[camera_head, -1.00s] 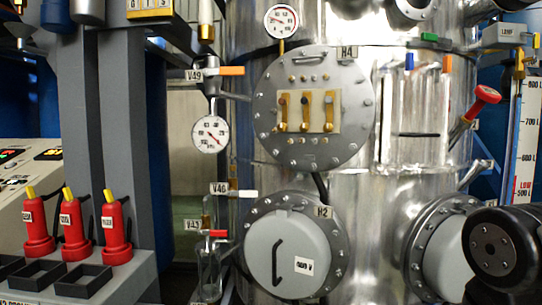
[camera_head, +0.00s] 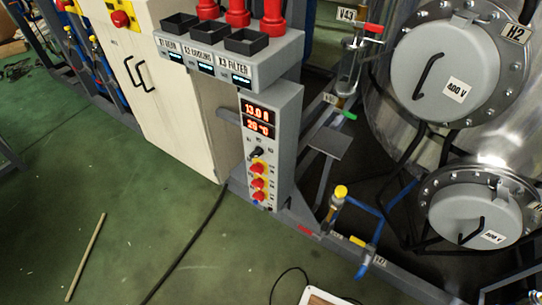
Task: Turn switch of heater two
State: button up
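The heater unit labelled H2 (camera_head: 450,62) is a grey round cover with a black handle and a "400 V" label, bolted to the metal vessel at the upper right. A narrow grey control panel (camera_head: 285,150) stands at the centre, with lit displays reading about 13.0 A and 20 °C. The panel's small markings are too small to read, so I cannot tell which switch is heater two's. My gripper is not in view.
A shelf (camera_head: 262,68) with red plugs and black square holders juts out above the panel. A cream cabinet (camera_head: 160,80) stands to its left. A black cable (camera_head: 190,243) and a stick (camera_head: 86,256) lie on the green floor (camera_head: 110,210), which is otherwise largely open. Valves (camera_head: 338,200) and pipes stand at the right.

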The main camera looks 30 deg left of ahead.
aim_at(259, 183)
jog(key=u, duration=1.35)
jog(key=k, duration=0.55)
jog(key=z, duration=0.45)
jog(key=i, duration=1.05)
jog(key=u, duration=0.65)
